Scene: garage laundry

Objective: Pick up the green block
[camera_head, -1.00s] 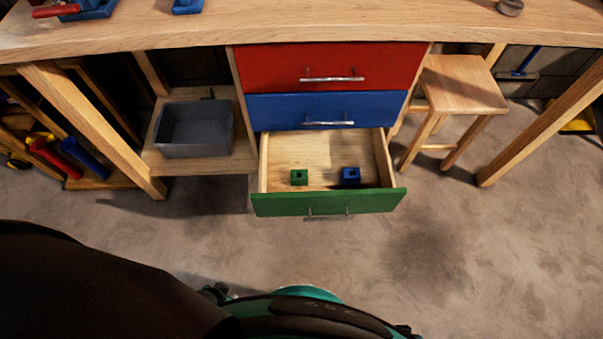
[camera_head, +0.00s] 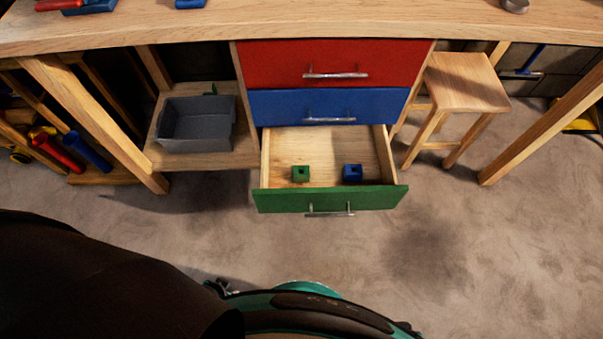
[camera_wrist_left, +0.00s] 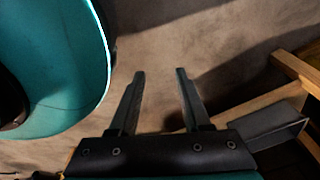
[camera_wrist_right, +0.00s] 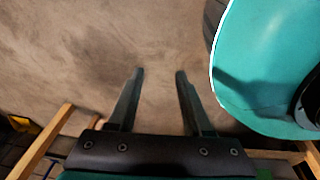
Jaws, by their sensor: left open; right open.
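The green block (camera_head: 300,174) is a small cube with a dark hollow in its top. It sits in the open green drawer (camera_head: 330,199), left of a similar blue block (camera_head: 352,173). The two blocks stand apart. My left gripper (camera_wrist_left: 160,72) is open and empty over bare floor in the left wrist view. My right gripper (camera_wrist_right: 160,72) is open and empty over bare floor in the right wrist view. Neither wrist view shows the green block. In the head view, my dark arm covers the lower left and hides the floor there.
The red drawer (camera_head: 333,63) and blue drawer (camera_head: 327,105) above are shut. A grey bin (camera_head: 196,125) stands on a low shelf at left. A wooden stool (camera_head: 464,84) stands at right. The workbench top (camera_head: 300,22) overhangs the drawers. The floor before the drawer is clear.

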